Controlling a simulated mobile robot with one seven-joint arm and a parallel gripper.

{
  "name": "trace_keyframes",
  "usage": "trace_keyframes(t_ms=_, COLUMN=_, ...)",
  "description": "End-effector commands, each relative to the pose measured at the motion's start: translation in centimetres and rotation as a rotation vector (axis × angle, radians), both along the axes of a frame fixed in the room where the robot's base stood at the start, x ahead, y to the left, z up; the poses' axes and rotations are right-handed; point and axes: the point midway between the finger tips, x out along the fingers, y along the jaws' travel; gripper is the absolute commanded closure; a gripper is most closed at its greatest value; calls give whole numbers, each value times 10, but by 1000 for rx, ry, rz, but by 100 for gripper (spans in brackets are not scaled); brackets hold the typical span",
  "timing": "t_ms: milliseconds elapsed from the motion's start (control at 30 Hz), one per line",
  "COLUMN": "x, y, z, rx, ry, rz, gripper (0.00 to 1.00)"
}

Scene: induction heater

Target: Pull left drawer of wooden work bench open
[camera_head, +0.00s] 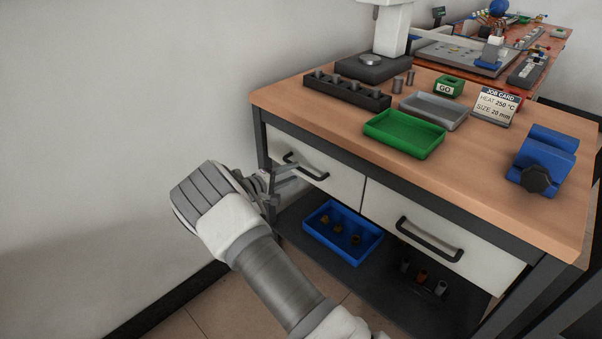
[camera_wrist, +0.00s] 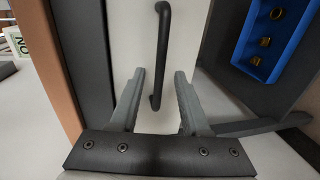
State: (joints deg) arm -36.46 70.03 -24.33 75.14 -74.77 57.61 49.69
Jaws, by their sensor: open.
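The wooden work bench (camera_head: 480,188) has two white drawers side by side under its top. The left drawer (camera_head: 337,182) looks closed and carries a black bar handle (camera_head: 304,168). The handle also shows in the wrist view (camera_wrist: 160,55), running up and down the picture. My gripper (camera_head: 286,181) is in front of the left drawer, close to its handle. In the wrist view my gripper (camera_wrist: 158,92) is open, with the handle's near end between its fingers. I cannot tell whether a finger touches it. The right drawer (camera_head: 480,255) has a similar handle (camera_head: 430,240).
A blue tray (camera_head: 318,238) with several small parts sits on the lower shelf (camera_head: 385,285). The benchtop holds a green tray (camera_head: 378,138), a grey tray (camera_head: 455,122), a job card (camera_head: 497,106) and a blue vise (camera_head: 545,150). A wall (camera_head: 110,120) stands at left.

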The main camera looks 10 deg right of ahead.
Motion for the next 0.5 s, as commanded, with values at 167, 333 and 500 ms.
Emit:
trace_keyframes(t_ms=167, x=17, y=-25, z=-8, rx=1, ry=-1, rz=-2, gripper=53)
trace_keyframes(t_ms=333, x=25, y=-35, z=-10, rx=1, ry=0, rz=0, gripper=53)
trace_keyframes(t_ms=500, x=27, y=-37, z=-10, rx=0, ry=0, rz=1, gripper=53)
